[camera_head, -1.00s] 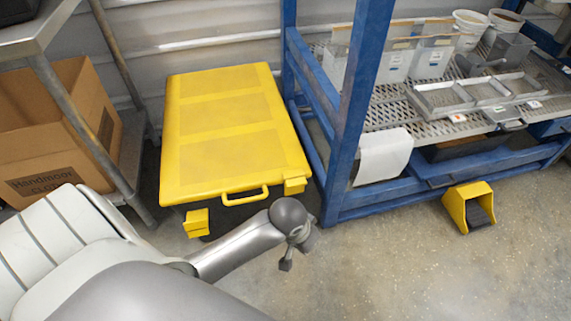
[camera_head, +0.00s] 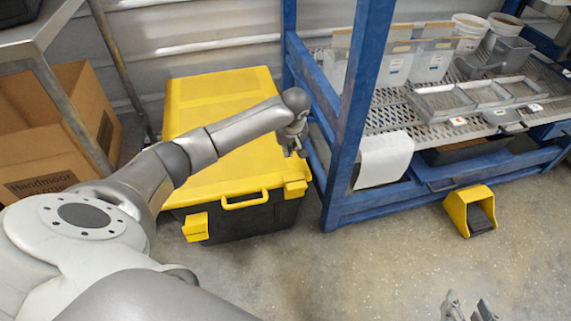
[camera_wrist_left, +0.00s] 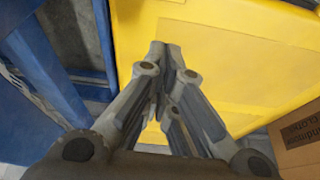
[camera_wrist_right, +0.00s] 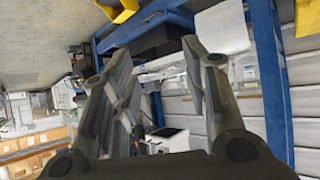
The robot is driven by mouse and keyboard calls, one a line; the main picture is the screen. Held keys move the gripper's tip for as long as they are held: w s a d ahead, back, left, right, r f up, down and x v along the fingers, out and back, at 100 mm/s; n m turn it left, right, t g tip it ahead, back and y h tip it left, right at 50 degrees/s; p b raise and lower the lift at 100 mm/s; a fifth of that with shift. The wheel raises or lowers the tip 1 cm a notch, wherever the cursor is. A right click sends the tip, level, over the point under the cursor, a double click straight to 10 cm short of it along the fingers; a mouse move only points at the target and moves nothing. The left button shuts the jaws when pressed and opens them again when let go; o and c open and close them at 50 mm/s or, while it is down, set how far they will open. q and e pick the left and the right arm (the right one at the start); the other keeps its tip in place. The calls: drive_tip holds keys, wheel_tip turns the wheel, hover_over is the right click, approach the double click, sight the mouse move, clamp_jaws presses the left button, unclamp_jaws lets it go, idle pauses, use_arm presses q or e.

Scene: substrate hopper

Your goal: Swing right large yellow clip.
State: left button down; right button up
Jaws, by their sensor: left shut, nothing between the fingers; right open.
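The right large yellow clip (camera_head: 295,189) is at the front right corner of a black box (camera_head: 260,220) with a yellow lid (camera_head: 205,95). The left yellow clip (camera_head: 195,226) is at the front left corner. My left gripper (camera_head: 295,148) is shut and empty. It is above the lid's right edge, behind the right clip in the head view and apart from it. In the left wrist view its fingers (camera_wrist_left: 168,50) point over the yellow lid (camera_wrist_left: 235,50). My right gripper (camera_head: 468,305) is open and empty at the bottom right; its fingers show in the right wrist view (camera_wrist_right: 160,60).
A blue rack (camera_head: 345,130) with trays and tubs stands close to the box's right side. A yellow pedal-like object (camera_head: 458,207) is on the floor. A cardboard box (camera_head: 50,150) is at the left. The floor in front is clear.

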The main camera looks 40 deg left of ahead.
sight(284, 168)
use_arm(q)
drive_tip(key=shift+w+a+r+n, duration=0.3)
drive_tip(key=shift+a+r, duration=0.15)
drive_tip(key=shift+a, duration=0.25)
use_arm(e)
drive_tip(key=shift+w+r, duration=0.1)
drive_tip(key=shift+r, duration=0.05)
use_arm(q)
drive_tip(key=shift+f, duration=0.1)
use_arm(e)
drive_tip(key=shift+w+a+r, duration=0.1)
